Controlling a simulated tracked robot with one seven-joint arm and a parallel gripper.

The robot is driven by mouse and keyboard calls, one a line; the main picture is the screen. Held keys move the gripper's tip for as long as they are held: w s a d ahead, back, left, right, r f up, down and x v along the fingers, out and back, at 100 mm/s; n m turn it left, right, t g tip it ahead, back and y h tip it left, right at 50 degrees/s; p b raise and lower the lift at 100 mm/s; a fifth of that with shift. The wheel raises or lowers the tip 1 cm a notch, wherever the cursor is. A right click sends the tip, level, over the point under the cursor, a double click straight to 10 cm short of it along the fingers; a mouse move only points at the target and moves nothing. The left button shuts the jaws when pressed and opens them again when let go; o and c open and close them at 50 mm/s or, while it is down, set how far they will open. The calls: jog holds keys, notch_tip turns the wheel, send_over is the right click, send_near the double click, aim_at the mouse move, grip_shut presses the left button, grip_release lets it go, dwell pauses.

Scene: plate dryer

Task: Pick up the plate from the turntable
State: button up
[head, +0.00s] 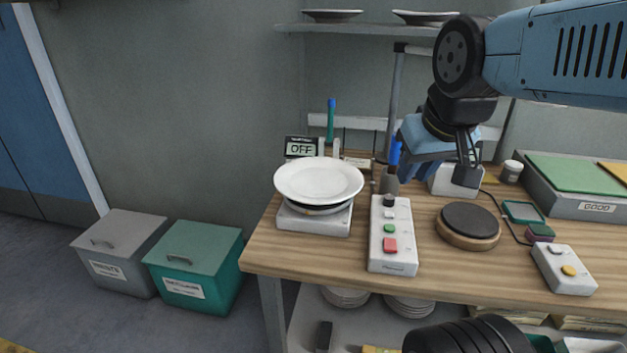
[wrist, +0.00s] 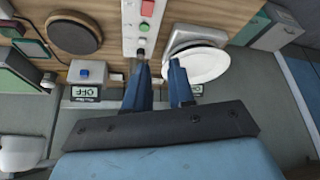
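A white plate (head: 318,178) lies face up on a low white square base with a round top (head: 315,220), which I take as the turntable, at the left end of the bench. The plate (wrist: 198,66) also shows in the wrist view, right of my fingers, with the base (wrist: 190,35) above it. My gripper (head: 406,172) hangs above the bench, right of the plate and apart from it in the head view. In the wrist view, my gripper (wrist: 158,70) has a clear gap between its blue fingers and holds nothing. The right finger partly overlaps the plate's left edge there.
A button box (head: 392,235) stands right of the plate. A dark round disc on a wooden base (head: 468,222) is further right. A display reading OFF (head: 302,148) and upright thin items stand behind the plate. Two lidded bins (head: 195,262) are on the floor left of the bench (head: 345,262).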

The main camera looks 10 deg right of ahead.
jog(key=n, duration=0.1)
jog(key=m+t+h, duration=0.6)
jog(key=m+h, duration=0.3)
jog(key=m, duration=2.2)
send_near(279, 184)
jog(key=shift+x, duration=5.05)
jog(key=shift+s+f, duration=0.15)
jog(key=shift+f, duration=0.05)
grip_shut()
